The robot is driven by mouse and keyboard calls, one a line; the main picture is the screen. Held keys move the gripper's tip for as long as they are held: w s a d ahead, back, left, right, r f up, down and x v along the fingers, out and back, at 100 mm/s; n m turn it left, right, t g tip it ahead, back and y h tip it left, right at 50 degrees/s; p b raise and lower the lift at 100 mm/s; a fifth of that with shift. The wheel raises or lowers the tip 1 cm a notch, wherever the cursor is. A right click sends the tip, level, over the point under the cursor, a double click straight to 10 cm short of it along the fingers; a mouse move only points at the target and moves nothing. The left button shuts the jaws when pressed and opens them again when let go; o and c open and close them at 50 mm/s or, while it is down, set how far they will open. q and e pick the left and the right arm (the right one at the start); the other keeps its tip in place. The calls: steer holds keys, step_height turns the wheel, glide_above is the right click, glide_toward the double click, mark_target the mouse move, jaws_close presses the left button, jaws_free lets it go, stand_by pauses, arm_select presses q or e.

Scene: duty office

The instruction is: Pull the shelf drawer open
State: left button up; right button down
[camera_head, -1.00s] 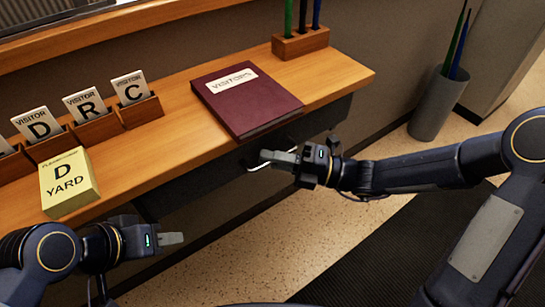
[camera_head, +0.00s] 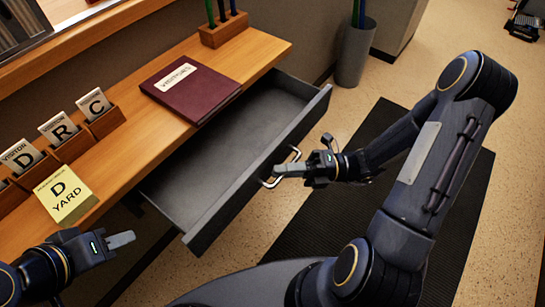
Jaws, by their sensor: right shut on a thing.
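The grey shelf drawer (camera_head: 207,160) stands well open under the wooden shelf (camera_head: 235,52), and its inside looks empty. A silver handle (camera_head: 294,154) is on its front panel. My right gripper (camera_head: 281,171) is at the handle and shut on it. My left gripper (camera_head: 122,240) is left of the drawer's near corner, in front of the shelf and clear of the drawer. Its fingers look close together, but whether they are open or shut is unclear.
On the shelf are a maroon visitors book (camera_head: 190,90), a yellow D YARD block (camera_head: 66,196), visitor cards in wooden holders (camera_head: 68,145) and a pen block (camera_head: 223,30). A grey bin (camera_head: 354,54) stands behind. A dark mat (camera_head: 400,190) lies on the floor.

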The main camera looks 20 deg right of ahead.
steer(key=shift+s, duration=0.1)
steer(key=c, duration=1.5)
jaws_free()
steer(key=shift+d, duration=0.15)
steer(key=s+d+f, duration=0.1)
steer(key=d, duration=0.6)
steer(key=shift+d, duration=0.25)
